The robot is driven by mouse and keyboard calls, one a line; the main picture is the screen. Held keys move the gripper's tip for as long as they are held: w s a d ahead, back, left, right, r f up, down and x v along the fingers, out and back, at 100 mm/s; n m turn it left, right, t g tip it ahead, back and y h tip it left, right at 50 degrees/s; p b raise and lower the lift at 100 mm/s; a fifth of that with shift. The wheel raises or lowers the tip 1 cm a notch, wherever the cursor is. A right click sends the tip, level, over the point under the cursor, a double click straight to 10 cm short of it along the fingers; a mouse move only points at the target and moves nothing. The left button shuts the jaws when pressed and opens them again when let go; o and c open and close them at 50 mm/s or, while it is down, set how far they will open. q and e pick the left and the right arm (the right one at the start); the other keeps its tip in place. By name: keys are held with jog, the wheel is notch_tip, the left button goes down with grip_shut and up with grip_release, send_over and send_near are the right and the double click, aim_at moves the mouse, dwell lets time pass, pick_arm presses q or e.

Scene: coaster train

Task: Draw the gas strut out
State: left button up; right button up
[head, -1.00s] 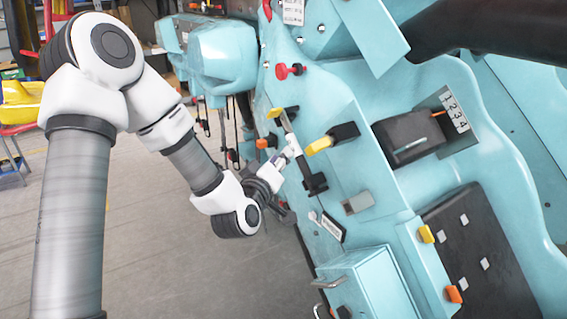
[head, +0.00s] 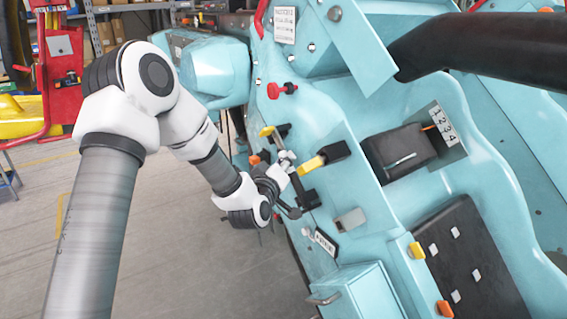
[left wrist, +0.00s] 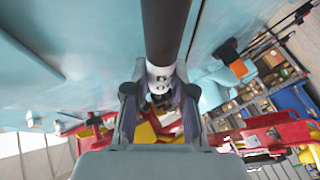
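The gas strut is a dark, slim cylinder with a white band in the left wrist view (left wrist: 166,28), where it runs from the top edge down between my fingers. In the head view it is small and mostly hidden by my gripper, between a dark upper mount with a yellow tab (head: 267,131) and a dark lower mount (head: 308,198). My left gripper (head: 286,161) is at the strut on the turquoise car's side. In the left wrist view its fingertips (left wrist: 161,82) flank the white band closely and look shut on it. My right gripper is in neither view.
A yellow-ended black lever (head: 312,165) stands just right of the gripper. A red knob (head: 282,90) is above, and a grey block (head: 349,220) and turquoise box (head: 355,292) are below. Open floor (head: 180,270) lies to the left.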

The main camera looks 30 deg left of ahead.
pick_arm(q)
grip_shut()
jog(key=shift+s+a+p, duration=0.2)
jog(key=shift+s+a, duration=0.15)
jog(key=shift+s, duration=0.45)
jog(key=shift+s+a+p, duration=0.2)
jog(key=shift+s+a, duration=0.15)
jog(key=shift+s, duration=0.4)
jog(key=shift+s+a+p, duration=0.2)
jog(key=shift+s+a, duration=0.15)
jog(key=shift+s, duration=0.45)
jog(key=s+a+p, duration=0.2)
jog(key=s+p, duration=0.2)
jog(key=s, duration=0.1)
jog(key=shift+s+a, duration=0.15)
jog(key=shift+s, duration=0.2)
